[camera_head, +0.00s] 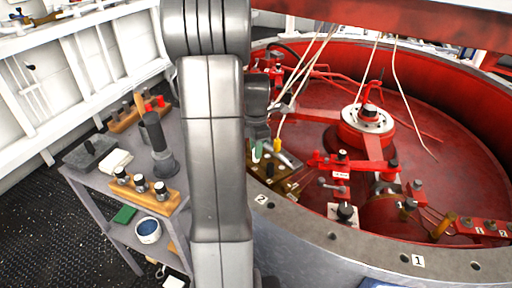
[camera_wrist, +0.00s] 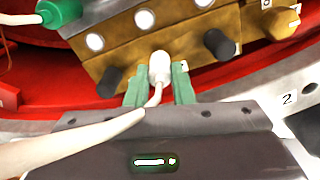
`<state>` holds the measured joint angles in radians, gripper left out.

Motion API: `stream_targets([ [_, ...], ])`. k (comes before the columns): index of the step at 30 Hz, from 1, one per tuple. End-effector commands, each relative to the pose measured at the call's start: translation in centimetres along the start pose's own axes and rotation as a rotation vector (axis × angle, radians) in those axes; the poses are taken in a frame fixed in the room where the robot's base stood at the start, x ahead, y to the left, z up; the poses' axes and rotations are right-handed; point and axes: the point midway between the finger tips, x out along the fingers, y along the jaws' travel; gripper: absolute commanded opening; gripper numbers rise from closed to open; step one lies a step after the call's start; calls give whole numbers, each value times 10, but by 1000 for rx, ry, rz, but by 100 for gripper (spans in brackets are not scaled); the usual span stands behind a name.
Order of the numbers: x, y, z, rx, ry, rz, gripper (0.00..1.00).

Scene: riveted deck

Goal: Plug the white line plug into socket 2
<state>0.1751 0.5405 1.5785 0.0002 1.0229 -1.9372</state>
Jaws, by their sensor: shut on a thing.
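In the wrist view my gripper (camera_wrist: 159,86) is shut on the white line plug (camera_wrist: 160,66), its green-tipped fingers on either side. The plug's white cord (camera_wrist: 125,128) runs to the lower left. The plug's front end is against or just before the face of the brass socket block (camera_wrist: 175,40), between two black knobs; I cannot tell whether it is seated. A small pale label beside the right finger is partly hidden. The brass block (camera_head: 284,187) also shows in the head view, partly behind my arm. The plug and fingertips are not clear there.
A green plug (camera_wrist: 60,12) is at the block's upper left. A grey bench (camera_head: 100,187) with tools is left.

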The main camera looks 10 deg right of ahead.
Motion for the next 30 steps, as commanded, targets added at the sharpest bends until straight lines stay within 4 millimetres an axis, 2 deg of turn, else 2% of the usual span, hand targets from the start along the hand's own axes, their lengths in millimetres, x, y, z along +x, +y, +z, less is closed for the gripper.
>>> stream_targets([
  [26, 6, 0, 0, 0, 0, 0, 0],
  [27, 6, 0, 0, 0, 0, 0, 25],
  [30, 6, 0, 0, 0, 0, 0, 45],
])
